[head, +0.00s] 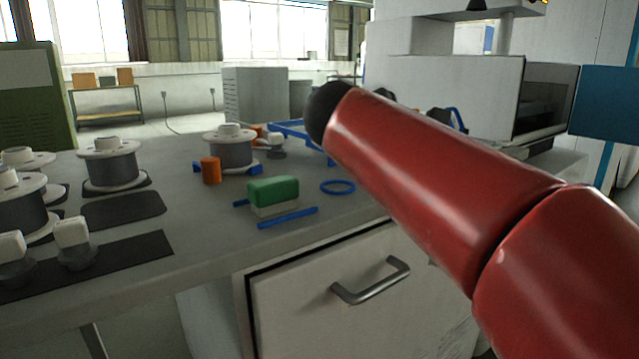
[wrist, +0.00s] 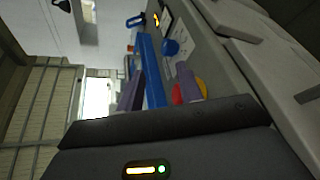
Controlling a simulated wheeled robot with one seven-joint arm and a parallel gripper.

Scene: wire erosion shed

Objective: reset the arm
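My red arm reaches up from the lower right in the head view and bends at a dark rounded joint near the middle. It hides whatever lies behind it, and my gripper cannot be made out clearly there. In the wrist view my gripper (wrist: 160,92) shows two purple-grey fingers set apart. A blue strip shows between them, with a visible gap to the right finger. I see nothing clearly held.
The grey bench bears wire spools (head: 109,165), a green-and-white block (head: 273,193), an orange cylinder (head: 211,170), a blue ring (head: 337,187) and a blue bar (head: 287,218). A cabinet handle (head: 370,281) sticks out below. A white machine (head: 440,85) stands behind my arm.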

